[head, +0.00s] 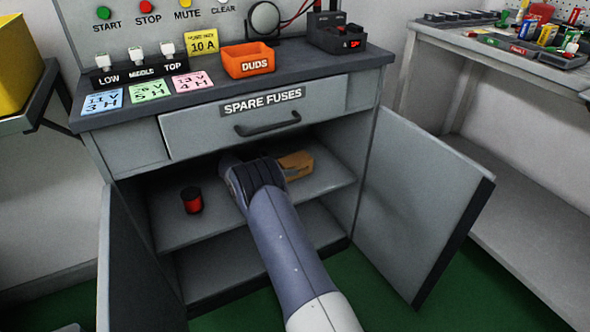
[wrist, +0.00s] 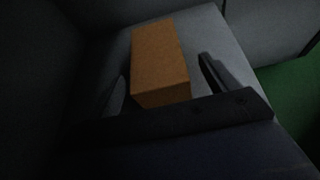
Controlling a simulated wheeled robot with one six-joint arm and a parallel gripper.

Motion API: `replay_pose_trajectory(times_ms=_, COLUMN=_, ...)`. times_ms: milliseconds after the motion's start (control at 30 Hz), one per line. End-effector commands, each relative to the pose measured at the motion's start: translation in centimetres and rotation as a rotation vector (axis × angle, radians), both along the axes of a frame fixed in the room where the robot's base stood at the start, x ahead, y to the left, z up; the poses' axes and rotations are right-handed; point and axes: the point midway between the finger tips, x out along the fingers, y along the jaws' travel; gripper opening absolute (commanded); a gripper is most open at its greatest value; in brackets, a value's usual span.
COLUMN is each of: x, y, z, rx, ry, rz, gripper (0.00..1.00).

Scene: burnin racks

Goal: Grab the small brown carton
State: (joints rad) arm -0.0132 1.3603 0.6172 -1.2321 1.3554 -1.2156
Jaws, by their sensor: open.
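The small brown carton (head: 296,164) lies on the upper shelf inside the open cabinet, partly hidden behind my gripper in the head view. In the wrist view the carton (wrist: 161,62) is an orange-brown box just ahead, its near end by the fingers. My gripper (wrist: 162,80) is open, with one finger on the left of the carton and the other on its right. A gap shows between the carton and the right finger. The left finger is close to the carton; I cannot tell whether it touches. In the head view the fingertips are hidden behind my wrist.
A dark cylinder with red ends (head: 192,200) stands on the same shelf (head: 210,228) to the left. The cabinet doors stand open at the left (head: 140,265) and right (head: 425,205). The closed spare fuses drawer (head: 268,122) is just above. The lower shelf (head: 240,270) looks empty.

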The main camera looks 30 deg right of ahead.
Motion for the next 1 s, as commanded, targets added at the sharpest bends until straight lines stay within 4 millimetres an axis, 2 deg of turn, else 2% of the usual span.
replay_pose_trajectory(times_ms=33, x=0.1, y=-0.7, z=-0.8, rx=0.000, ry=-0.001, rz=-0.003, gripper=0.82)
replay_pose_trajectory(times_ms=233, x=0.4, y=-3.2, z=-1.7, rx=0.000, ry=-0.001, rz=-0.003, gripper=0.82)
replay_pose_trajectory(times_ms=467, x=0.4, y=-3.5, z=-1.5, rx=0.000, ry=0.000, rz=0.000, gripper=0.82)
replay_pose_trajectory(times_ms=1000, x=0.4, y=-3.5, z=-1.5, rx=0.000, ry=0.000, rz=0.000, gripper=0.39)
